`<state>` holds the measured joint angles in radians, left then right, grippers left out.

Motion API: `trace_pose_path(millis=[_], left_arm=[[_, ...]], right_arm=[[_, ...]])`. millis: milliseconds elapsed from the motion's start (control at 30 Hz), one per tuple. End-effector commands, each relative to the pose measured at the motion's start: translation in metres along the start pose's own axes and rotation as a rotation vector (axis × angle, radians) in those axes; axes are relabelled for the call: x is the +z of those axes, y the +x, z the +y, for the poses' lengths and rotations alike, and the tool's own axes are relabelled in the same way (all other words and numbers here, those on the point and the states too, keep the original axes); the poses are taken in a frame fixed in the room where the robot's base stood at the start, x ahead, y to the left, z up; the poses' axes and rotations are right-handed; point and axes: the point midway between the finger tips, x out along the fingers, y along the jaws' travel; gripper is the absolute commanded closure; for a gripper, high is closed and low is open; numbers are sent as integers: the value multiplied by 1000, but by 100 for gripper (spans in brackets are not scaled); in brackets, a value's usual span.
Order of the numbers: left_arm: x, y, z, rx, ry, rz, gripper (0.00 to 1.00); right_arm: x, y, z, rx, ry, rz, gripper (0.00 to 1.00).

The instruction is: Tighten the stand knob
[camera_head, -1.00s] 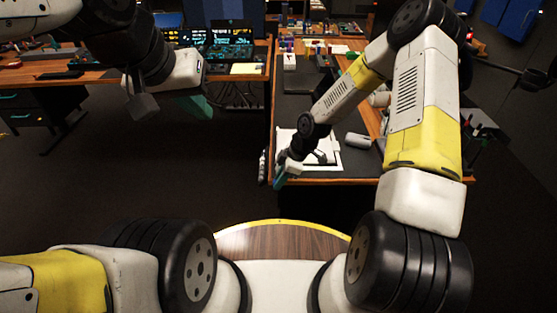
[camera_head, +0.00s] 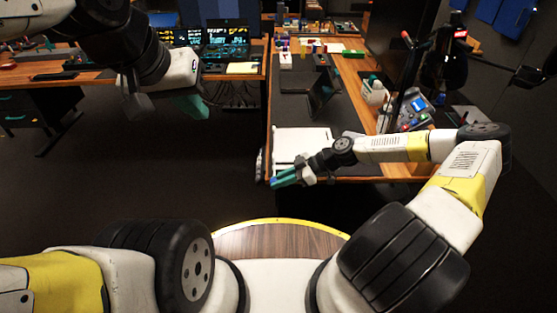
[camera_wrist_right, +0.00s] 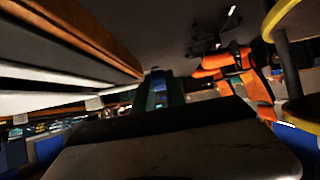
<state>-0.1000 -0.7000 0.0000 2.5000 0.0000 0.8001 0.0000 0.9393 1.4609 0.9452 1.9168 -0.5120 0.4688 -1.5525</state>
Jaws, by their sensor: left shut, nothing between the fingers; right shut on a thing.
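My right gripper (camera_head: 280,181) has teal fingers and reaches across the near end of the desk, in front of the white sheet. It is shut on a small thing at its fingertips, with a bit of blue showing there. I cannot tell whether this is the stand knob. In the right wrist view the fingers (camera_wrist_right: 158,90) are close together beneath a long edge, and what they hold is mostly hidden. My left gripper (camera_head: 195,106) is shut and empty, in the air left of the desk. I cannot make out the stand knob for certain.
The desk carries a white sheet (camera_head: 300,143), a dark tilted screen (camera_head: 322,92), and a panel (camera_head: 411,107) with coloured buttons at right. A white container (camera_head: 374,92) stands beside the panel. Another desk (camera_head: 95,77) with monitors is at back left. The floor between is clear.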

Motion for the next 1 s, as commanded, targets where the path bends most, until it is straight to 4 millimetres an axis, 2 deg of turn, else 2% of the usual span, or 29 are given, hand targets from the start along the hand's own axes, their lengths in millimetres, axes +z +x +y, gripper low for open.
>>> trace_pose_path(millis=[467,500,600,867,1000], left_arm=[[0,0,0,0,0,0,100],[0,0,0,0,0,0,100],[0,0,0,0,0,0,100],[0,0,0,0,0,0,100],[0,0,0,0,0,0,100]], right_arm=[[2,0,1,3,1,12,100],[2,0,1,3,1,12,80],[1,0,1,2,1,12,62],[1,0,0,0,1,13,62],[1,-8,1,2,1,12,62]])
